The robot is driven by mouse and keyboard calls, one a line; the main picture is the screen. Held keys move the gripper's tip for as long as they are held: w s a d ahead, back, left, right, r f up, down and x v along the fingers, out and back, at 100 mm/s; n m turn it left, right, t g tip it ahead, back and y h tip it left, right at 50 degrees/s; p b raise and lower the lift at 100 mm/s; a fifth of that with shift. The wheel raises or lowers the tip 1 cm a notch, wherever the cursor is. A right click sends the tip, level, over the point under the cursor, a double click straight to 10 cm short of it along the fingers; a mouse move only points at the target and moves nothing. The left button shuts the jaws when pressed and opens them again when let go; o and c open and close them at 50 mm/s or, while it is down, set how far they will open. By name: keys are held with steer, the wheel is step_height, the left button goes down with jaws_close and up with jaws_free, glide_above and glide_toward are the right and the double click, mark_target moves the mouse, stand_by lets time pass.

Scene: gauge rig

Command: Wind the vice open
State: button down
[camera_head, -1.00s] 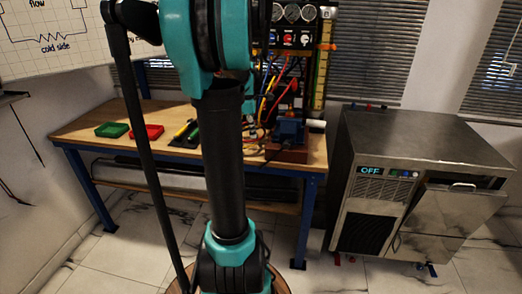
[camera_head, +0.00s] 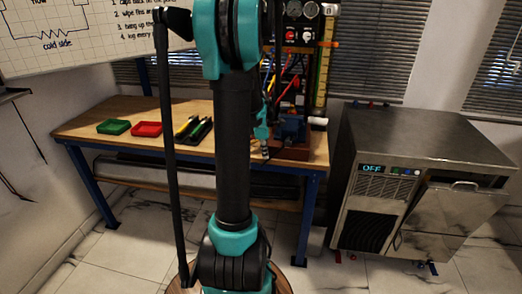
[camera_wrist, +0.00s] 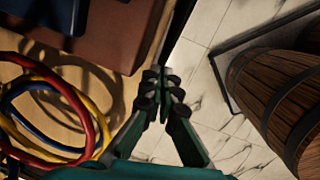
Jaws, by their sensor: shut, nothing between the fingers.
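The vice (camera_head: 291,128) is blue and sits on a reddish-brown block (camera_head: 293,151) at the right end of the workbench. My gripper (camera_head: 264,150) is in front and to the left of it, pointing down near the bench's front edge. In the wrist view my gripper's fingers (camera_wrist: 163,84) are together with nothing between them. The block (camera_wrist: 108,38) is up and left of the fingertips there, with a blue part of the vice (camera_wrist: 72,14) on top. I cannot make out the vice's handle or how far its jaws are apart.
Coloured hoses (camera_wrist: 88,118) loop over the bench beside my gripper. A gauge panel (camera_head: 300,35) stands behind the vice. Green (camera_head: 113,127) and red (camera_head: 147,129) trays lie at the left on the bench. A steel cabinet (camera_head: 420,140) stands to the right across a gap.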

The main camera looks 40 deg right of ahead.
stand_by(0.3)
steer(key=shift+s+d+f+g+h, duration=0.2)
steer(key=shift+s+d+f+g, duration=0.15)
steer(key=shift+f, duration=0.25)
steer(key=shift+s+d+f+g+h, duration=0.2)
steer(key=shift+s+d+f+g, duration=0.15)
steer(key=shift+f, duration=0.2)
steer(key=shift+a, duration=0.1)
glide_toward(270, 159)
steer(key=w+a+r, duration=0.3)
steer(key=a, duration=0.1)
steer(key=s+d+f, duration=0.2)
steer(key=d+f, duration=0.1)
steer(key=f, duration=0.2)
steer(key=s+d+f+h, duration=0.1)
steer(key=s+d+f, duration=0.1)
steer(key=f, duration=0.4)
steer(key=shift+d+g, duration=0.3)
steer(key=shift+d, duration=0.2)
